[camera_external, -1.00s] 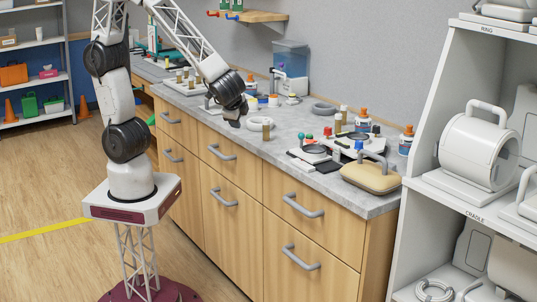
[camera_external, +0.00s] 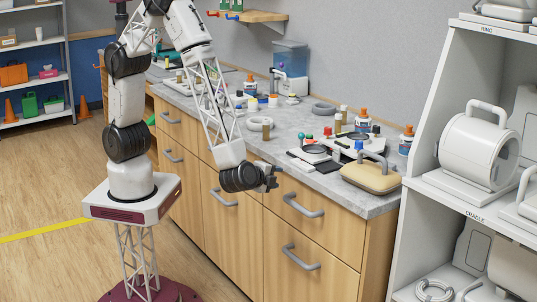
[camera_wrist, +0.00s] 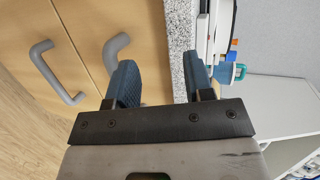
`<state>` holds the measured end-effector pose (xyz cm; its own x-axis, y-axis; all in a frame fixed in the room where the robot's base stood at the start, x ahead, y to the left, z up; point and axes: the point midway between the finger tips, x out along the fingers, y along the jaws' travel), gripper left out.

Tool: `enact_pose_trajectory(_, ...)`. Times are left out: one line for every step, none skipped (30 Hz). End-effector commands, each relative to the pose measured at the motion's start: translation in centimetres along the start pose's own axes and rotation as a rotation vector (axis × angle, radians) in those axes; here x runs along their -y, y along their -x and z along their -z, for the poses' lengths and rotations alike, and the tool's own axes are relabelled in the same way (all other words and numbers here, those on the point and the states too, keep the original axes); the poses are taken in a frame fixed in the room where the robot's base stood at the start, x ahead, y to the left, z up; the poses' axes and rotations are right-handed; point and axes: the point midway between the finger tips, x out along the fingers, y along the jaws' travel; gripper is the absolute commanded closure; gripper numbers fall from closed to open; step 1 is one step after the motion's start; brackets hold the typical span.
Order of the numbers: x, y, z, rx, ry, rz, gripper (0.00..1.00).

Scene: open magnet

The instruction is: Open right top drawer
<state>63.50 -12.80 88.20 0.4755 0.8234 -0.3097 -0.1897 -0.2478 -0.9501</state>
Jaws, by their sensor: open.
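The right top drawer (camera_external: 330,222) is shut, a light wood front with a grey curved bar handle (camera_external: 303,205). In the wrist view that drawer's handle (camera_wrist: 115,47) lies just beyond and slightly left of the left finger. My gripper (camera_external: 275,177) is open and empty, in front of the cabinet at about countertop-edge height, up and left of the handle in the external view. In the wrist view my gripper (camera_wrist: 160,72) has the counter edge between and beyond its fingers. The handle is apart from the fingers.
The lower right drawer's handle (camera_external: 300,257) sits below; it also shows in the wrist view (camera_wrist: 52,70). The grey countertop (camera_external: 375,205) overhangs the drawers and holds a tan case (camera_external: 370,178) and several small items. A white shelf (camera_external: 425,190) stands right.

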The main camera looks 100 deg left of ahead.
Motion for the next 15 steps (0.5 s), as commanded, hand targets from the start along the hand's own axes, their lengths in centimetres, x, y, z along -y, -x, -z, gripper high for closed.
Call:
enact_pose_trajectory(-1.4,0.2,1.0,-0.031,-0.010,0.020,0.52)
enact_pose_trajectory(-2.1,0.4,1.5,-0.052,-0.014,0.032,0.52)
enact_pose_trajectory(-3.1,0.6,2.3,-0.079,-0.017,0.047,0.52)
enact_pose_trajectory(-3.7,0.8,2.8,-0.098,-0.018,0.057,0.52)
enact_pose_trajectory(-4.4,0.9,3.3,-0.117,-0.021,0.067,0.52)
enact_pose_trajectory(-5.2,1.1,3.8,-0.141,-0.022,0.079,0.52)
enact_pose_trajectory(-5.8,1.2,4.2,-0.157,-0.023,0.087,0.52)
enact_pose_trajectory(-6.3,1.4,4.6,-0.173,-0.025,0.094,0.52)
enact_pose_trajectory(-7.0,1.6,5.0,-0.192,-0.025,0.101,0.52)
enact_pose_trajectory(-7.4,1.7,5.3,-0.205,-0.026,0.106,0.52)
enact_pose_trajectory(-7.8,1.8,5.5,-0.215,-0.026,0.110,0.52)
enact_pose_trajectory(-8.2,1.9,5.8,-0.228,-0.027,0.114,0.52)
enact_pose_trajectory(-8.4,1.9,5.9,-0.235,-0.027,0.117,0.52)
enact_pose_trajectory(-8.6,2.0,6.0,-0.240,-0.027,0.119,0.52)
enact_pose_trajectory(-8.8,2.0,6.1,-0.246,-0.027,0.121,0.52)
